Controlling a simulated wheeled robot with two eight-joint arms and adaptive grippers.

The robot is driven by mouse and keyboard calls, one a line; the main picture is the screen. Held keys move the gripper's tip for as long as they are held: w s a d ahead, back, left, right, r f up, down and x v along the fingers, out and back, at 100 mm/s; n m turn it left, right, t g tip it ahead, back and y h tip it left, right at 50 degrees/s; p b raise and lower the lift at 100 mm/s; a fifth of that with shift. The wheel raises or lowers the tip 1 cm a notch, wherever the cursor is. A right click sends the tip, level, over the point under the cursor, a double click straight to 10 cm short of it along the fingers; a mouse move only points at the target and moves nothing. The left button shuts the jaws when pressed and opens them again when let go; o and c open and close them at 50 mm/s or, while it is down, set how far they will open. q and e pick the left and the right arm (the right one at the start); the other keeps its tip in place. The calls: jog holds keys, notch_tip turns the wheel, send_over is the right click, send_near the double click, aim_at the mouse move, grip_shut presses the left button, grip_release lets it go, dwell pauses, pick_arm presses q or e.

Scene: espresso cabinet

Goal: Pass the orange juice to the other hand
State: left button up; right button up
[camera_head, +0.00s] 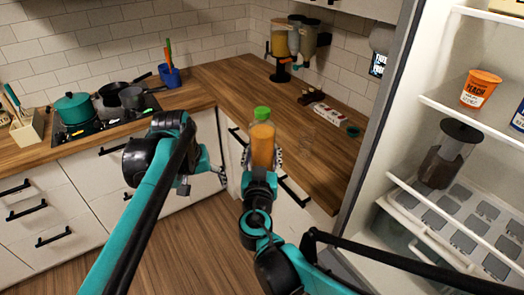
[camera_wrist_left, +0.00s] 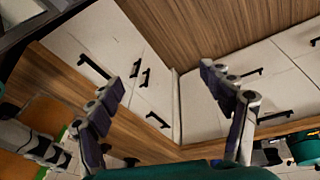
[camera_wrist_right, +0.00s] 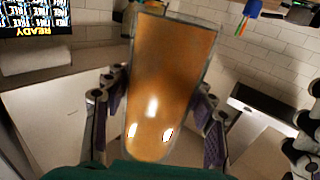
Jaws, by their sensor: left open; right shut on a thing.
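The orange juice (camera_head: 262,147) is a clear bottle of orange liquid with a green cap, upright in the head view. My right gripper (camera_head: 262,162) is shut around its lower part and holds it up in front of the counter corner. The bottle (camera_wrist_right: 172,75) fills the middle of the right wrist view between both fingers. My left gripper (camera_head: 206,168) is open and empty, to the left of the bottle and apart from it. In the left wrist view its fingers (camera_wrist_left: 165,85) are spread with nothing between them; the bottle (camera_wrist_left: 40,113) shows partly at the left edge.
A wooden counter (camera_head: 225,85) with white drawers runs behind both grippers. A stove with a teal pot (camera_head: 74,108) stands at the left, a juice dispenser (camera_head: 281,45) at the back. The open fridge (camera_head: 430,110) bounds the right side. Floor in front is clear.

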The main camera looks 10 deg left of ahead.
pick_arm(q)
jog(key=s+d+f+m+t, duration=0.4)
jog(key=s+d+f, duration=0.4)
jog(key=s, duration=0.3)
jog(key=shift+s+d+f+m, duration=0.2)
jog(key=shift+f+m, duration=0.1)
jog(key=shift+m, duration=0.1)
jog(key=shift+w, duration=0.1)
